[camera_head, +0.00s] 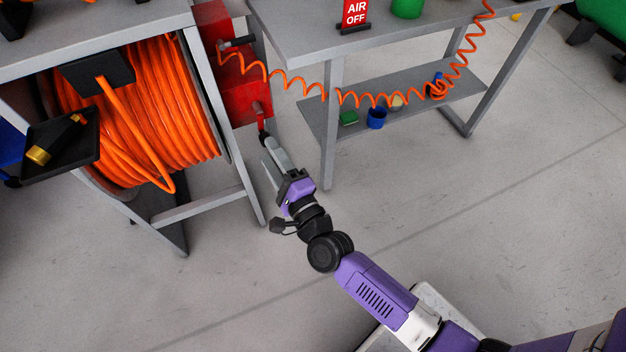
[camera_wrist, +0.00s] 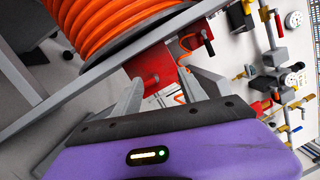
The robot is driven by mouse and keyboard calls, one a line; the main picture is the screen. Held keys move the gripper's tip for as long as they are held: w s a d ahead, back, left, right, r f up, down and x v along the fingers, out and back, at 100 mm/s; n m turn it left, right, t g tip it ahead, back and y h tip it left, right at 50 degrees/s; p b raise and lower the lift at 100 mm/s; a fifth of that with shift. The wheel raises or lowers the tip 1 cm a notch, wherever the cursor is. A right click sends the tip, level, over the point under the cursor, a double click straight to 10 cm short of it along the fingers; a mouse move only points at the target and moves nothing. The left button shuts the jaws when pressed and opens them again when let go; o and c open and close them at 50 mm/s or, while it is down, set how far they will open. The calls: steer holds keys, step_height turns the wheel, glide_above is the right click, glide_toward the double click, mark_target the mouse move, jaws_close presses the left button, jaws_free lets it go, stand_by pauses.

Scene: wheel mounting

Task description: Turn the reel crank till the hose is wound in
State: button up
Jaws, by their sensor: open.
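The orange hose (camera_head: 165,100) lies in many turns on the reel, with one loose length hanging in front of it. The hose also shows in the wrist view (camera_wrist: 105,22). A red box (camera_head: 232,85) is beside the reel; it shows in the wrist view too (camera_wrist: 152,66). A small red arm with a dark grip (camera_head: 263,130), seemingly the crank, hangs at the box's lower front. My gripper (camera_head: 268,148) is open, its fingertips close to that grip. I cannot tell whether they touch it or stand around it.
A grey frame (camera_head: 225,199) surrounds the reel. A black tray (camera_head: 70,160) with a brass fitting juts out at left. A grey bench (camera_head: 290,40) with an AIR OFF sign (camera_head: 356,12) stands at right, and a coiled orange air line (camera_head: 345,97) hangs across. Open floor lies in front.

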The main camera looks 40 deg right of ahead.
steer(key=s+a+r+n+y+p, duration=0.1)
steer(key=s+r+n+p, duration=0.2)
steer(key=s+r+n, duration=0.2)
steer(key=s+a+r+n+y+p, duration=0.1)
steer(key=s+r+n, duration=0.4)
steer(key=s+n, duration=0.5)
steer(key=shift+s+a+r+n+g+y+p, duration=0.15)
steer(key=shift+s+r+n+g+y+p, duration=0.15)
steer(key=shift+s+y+p, duration=0.6)
steer(key=shift+w+f+h, duration=0.1)
steer(key=shift+w+h, duration=0.15)
steer(key=shift+h, duration=0.15)
